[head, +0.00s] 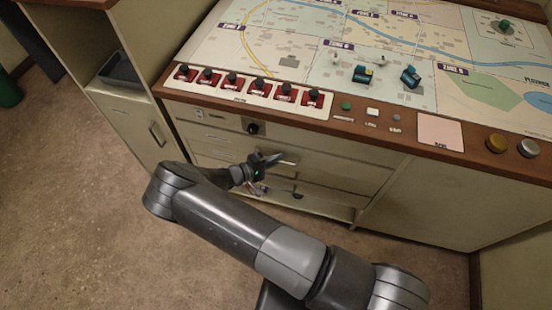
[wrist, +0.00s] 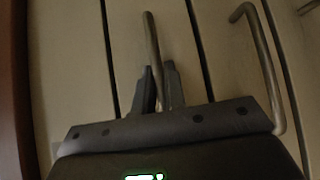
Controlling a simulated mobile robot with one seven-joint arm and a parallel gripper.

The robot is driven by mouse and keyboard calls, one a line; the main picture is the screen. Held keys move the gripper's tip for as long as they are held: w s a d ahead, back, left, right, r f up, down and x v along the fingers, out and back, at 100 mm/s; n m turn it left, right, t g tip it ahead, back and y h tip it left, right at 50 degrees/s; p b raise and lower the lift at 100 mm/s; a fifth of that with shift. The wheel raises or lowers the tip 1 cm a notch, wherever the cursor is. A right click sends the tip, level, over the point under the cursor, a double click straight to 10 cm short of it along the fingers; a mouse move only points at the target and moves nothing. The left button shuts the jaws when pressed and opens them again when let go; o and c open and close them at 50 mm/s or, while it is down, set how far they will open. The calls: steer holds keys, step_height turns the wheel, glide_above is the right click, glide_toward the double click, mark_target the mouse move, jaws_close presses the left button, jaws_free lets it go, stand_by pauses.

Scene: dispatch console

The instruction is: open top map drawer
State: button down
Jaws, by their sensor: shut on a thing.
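The map drawers are flat beige fronts in the console below the wooden edge. The top map drawer (head: 335,168) is the uppermost front with a bar handle, and it looks flush. Its handle shows just past my gripper (head: 270,161) in the head view. In the wrist view the drawer front (wrist: 128,50) fills the middle, and its metal bar handle (wrist: 151,40) runs between the two dark fingers of my gripper (wrist: 158,85). The fingers are shut on the bar. My wrist and arm hide part of the lower fronts in the head view.
A second bar handle (wrist: 262,60) lies right of my gripper in the wrist view. A narrow front strip with a black knob (head: 252,128) sits above. The console top holds red switches (head: 232,82) and a map board (head: 440,45). The floor (head: 70,190) at left is clear.

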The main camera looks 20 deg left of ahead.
steer(key=s, duration=3.6)
steer(key=c, duration=1.5)
jaws_free()
steer(key=shift+s+a+r, duration=0.55)
steer(key=shift+a+r, duration=0.05)
steer(key=shift+r, duration=0.7)
steer(key=shift+s+a+r, duration=0.55)
steer(key=shift+a+r, duration=0.05)
steer(key=shift+r, duration=0.65)
steer(key=shift+s+a+r, duration=0.55)
steer(key=shift+a+r, duration=0.05)
steer(key=shift+r, duration=0.7)
